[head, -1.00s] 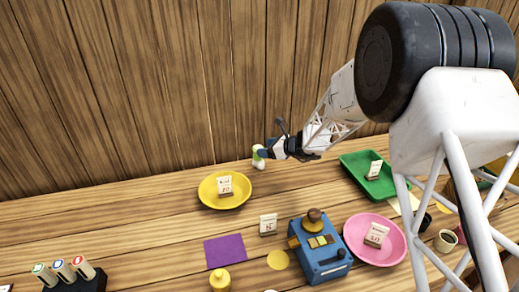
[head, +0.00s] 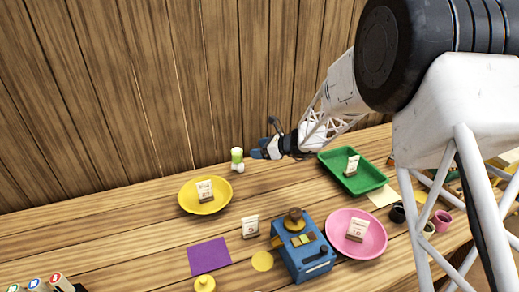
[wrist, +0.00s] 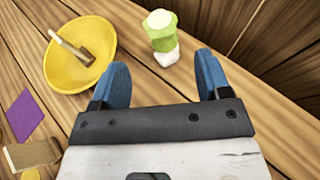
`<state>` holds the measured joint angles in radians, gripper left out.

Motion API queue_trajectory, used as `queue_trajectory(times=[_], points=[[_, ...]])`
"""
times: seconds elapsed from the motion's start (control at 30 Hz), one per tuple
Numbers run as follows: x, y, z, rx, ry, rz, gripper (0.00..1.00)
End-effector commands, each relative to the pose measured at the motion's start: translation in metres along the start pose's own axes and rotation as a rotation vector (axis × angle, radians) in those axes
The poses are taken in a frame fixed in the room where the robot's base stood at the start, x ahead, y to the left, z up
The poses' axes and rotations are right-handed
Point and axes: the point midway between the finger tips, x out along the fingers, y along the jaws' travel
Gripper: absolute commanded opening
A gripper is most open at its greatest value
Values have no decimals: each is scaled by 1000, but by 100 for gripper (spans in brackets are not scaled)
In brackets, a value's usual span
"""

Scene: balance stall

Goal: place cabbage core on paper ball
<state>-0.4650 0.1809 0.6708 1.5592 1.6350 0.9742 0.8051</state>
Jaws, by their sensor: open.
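The cabbage core (head: 237,154), green with a pale top, stands upright on the white paper ball (head: 239,167) near the back wall. In the wrist view the core (wrist: 161,29) shows above the crumpled ball (wrist: 166,56), and the two touch. My gripper (head: 260,151) is just right of them in the head view, with a gap. In the wrist view its blue fingers (wrist: 161,73) are spread wide, with nothing between them, and the core and ball lie beyond the tips.
A yellow plate (head: 217,203) with a price card is left of the pair. A green tray (head: 374,181), a pink plate (head: 372,243) and a blue scale-like device (head: 301,262) stand to the right. A purple square (head: 209,256) lies in front. The plank wall is close behind.

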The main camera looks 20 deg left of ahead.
Motion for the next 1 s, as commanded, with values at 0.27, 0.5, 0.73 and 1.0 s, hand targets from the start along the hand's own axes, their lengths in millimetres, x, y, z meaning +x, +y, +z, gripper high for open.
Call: queue_trajectory(times=[0.27, 0.5, 0.73, 1.0], points=[[0, 0, 0, 0, 0, 0, 70], [0, 0, 0, -2, 0, 0, 70], [-22, 6, 9, -55, 23, 8, 70], [-100, 33, 34, -256, 114, 43, 70]])
